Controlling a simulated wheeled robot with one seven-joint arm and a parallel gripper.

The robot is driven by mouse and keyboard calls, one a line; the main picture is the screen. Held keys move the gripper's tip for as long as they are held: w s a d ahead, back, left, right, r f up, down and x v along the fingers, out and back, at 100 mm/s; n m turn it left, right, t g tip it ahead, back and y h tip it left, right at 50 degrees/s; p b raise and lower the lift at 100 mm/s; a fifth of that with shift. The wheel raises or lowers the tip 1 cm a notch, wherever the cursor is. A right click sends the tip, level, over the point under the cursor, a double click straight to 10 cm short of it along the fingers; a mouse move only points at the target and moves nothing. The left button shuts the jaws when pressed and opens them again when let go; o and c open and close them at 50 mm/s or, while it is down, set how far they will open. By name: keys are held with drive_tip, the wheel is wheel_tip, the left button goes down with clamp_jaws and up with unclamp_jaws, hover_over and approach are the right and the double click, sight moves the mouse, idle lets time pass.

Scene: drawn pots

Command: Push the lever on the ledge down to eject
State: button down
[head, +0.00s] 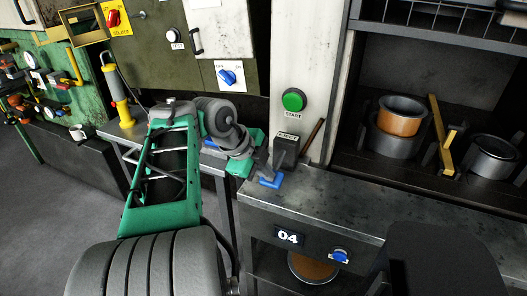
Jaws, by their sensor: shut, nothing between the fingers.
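The lever (313,137) is a thin brownish bar slanting up and to the right from a dark grey box (285,153). The box stands on the grey metal ledge (345,200) and has a small white label, too small to read surely. My gripper (271,180) has blue fingertips and is shut and empty. It is low over the ledge's left end, just in front and left of the box. The lever's lower end is hidden behind the box. I cannot tell whether the gripper touches the box or the ledge.
A green START button (293,100) is on the pale post behind the ledge. Pots (402,117) and a yellow bar (441,135) stand in the shelf bay at right. A blue knob (340,256) is on the ledge's front. The ledge's middle is clear.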

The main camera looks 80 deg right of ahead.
drive_tip(key=s+p+v, duration=0.1)
drive_tip(key=p+v, duration=0.3)
drive_tip(key=v, duration=1)
drive_tip(key=shift+r+p, duration=0.2)
drive_tip(key=shift+p, duration=0.1)
drive_tip(key=shift+s+d, duration=0.1)
drive_tip(key=shift+d, duration=0.05)
